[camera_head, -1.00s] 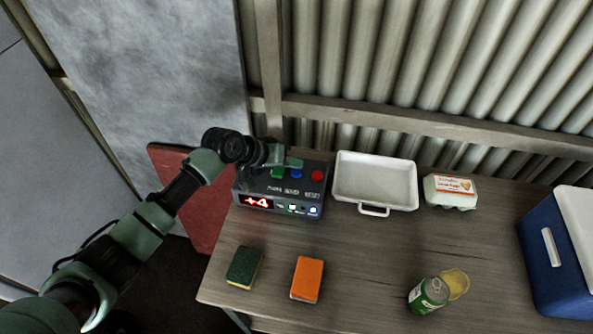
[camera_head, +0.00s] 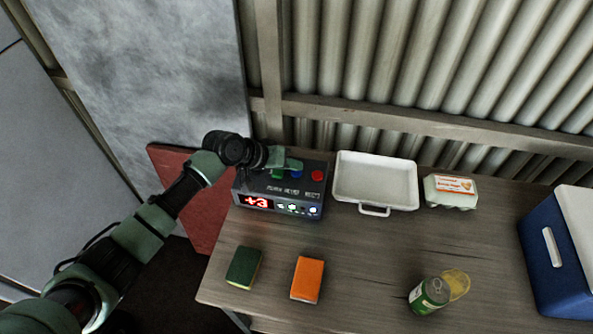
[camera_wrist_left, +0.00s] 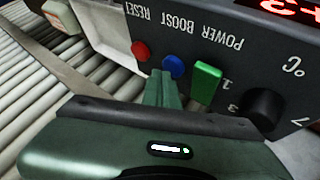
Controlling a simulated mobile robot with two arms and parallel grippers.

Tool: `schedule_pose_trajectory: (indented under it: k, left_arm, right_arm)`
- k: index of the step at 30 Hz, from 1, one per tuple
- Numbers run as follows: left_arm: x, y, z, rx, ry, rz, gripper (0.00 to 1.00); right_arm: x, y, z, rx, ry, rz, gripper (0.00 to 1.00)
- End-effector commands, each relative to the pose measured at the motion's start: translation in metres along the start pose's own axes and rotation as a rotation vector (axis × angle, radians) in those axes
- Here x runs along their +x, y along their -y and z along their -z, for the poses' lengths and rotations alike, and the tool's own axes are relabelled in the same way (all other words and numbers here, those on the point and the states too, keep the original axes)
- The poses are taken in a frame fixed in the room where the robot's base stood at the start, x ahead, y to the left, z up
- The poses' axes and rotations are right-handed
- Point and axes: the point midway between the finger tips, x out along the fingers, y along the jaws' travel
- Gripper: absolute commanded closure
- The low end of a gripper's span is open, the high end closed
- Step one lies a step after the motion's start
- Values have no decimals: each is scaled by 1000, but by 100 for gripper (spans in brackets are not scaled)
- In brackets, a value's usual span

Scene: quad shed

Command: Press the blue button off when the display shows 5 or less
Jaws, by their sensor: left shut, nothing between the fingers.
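A dark control box (camera_head: 262,187) stands on the table against the back wall. Its red display (camera_head: 257,202) reads +3; part of it shows in the wrist view (camera_wrist_left: 292,8). The blue button (camera_head: 297,175) is on its top, between a green switch (camera_head: 277,174) and a red button (camera_head: 317,176). My left gripper (camera_head: 297,164) is shut and empty, its tips right at the blue button (camera_wrist_left: 174,66), partly in front of it in the wrist view. I cannot tell whether they touch it. My right gripper is in neither view.
A white tray (camera_head: 375,157) and an egg carton (camera_head: 450,205) stand right of the box. Two sponges, green (camera_head: 243,268) and orange (camera_head: 307,280), a green can (camera_head: 428,296) and a blue cooler (camera_head: 555,262) are also there. The table's middle is clear.

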Motion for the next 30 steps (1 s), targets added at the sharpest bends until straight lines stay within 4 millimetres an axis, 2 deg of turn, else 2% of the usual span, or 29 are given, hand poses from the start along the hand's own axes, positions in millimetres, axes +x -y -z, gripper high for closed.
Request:
schedule_pose_trajectory:
  k: [30]
  left_arm:
    - [6,4,-5,-1,2,0,100]
  right_arm:
    - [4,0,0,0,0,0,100]
